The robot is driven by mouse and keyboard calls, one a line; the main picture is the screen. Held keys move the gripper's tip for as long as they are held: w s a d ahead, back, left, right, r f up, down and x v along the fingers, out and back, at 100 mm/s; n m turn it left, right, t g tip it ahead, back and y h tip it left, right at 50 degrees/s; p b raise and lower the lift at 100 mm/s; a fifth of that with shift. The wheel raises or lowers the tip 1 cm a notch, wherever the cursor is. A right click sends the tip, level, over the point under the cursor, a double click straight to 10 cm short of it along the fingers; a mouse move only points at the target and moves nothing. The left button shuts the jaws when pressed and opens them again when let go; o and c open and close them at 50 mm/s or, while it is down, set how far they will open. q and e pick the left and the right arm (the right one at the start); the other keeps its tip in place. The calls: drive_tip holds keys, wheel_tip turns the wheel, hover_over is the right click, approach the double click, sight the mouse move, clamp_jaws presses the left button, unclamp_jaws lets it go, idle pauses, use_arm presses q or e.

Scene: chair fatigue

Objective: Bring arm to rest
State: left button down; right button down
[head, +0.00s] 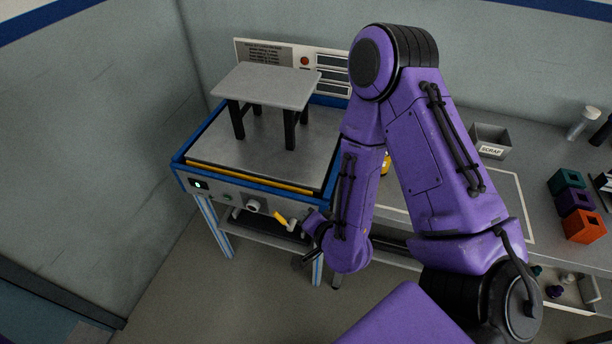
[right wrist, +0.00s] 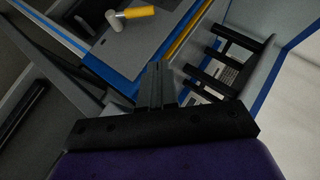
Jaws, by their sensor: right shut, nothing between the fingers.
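My right arm is bent over the bench. Its gripper (head: 305,232) hangs low by the front right corner of the blue-framed test machine (head: 225,190), partly hidden by my own arm. In the right wrist view the two dark fingers (right wrist: 156,85) are together with nothing between them. A lever with a yellow handle (head: 281,218) and a pale cylindrical end sits on the machine's front panel, left of my gripper. The lever also shows in the right wrist view (right wrist: 138,12), apart from the fingers. My left gripper is not in view.
A grey-topped stool (head: 265,86) with dark legs stands on the machine's plate, with a display panel (head: 272,53) behind. On the bench to the right are a grey scrap bin (head: 490,141) and coloured blocks (head: 583,226). Open floor (head: 190,300) lies front left.

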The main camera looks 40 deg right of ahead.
drive_tip(key=shift+w+a, duration=0.1)
drive_tip(key=shift+f, duration=0.1)
drive_tip(key=s+d+f+n+g+h+b, duration=0.2)
drive_tip(key=s+d+f+n+g, duration=0.2)
drive_tip(key=s+f, duration=1.2)
drive_tip(key=s+n+g, duration=0.3)
drive_tip(key=g, duration=0.1)
drive_tip(key=shift+d+f, duration=0.15)
drive_tip(key=shift+f, duration=0.15)
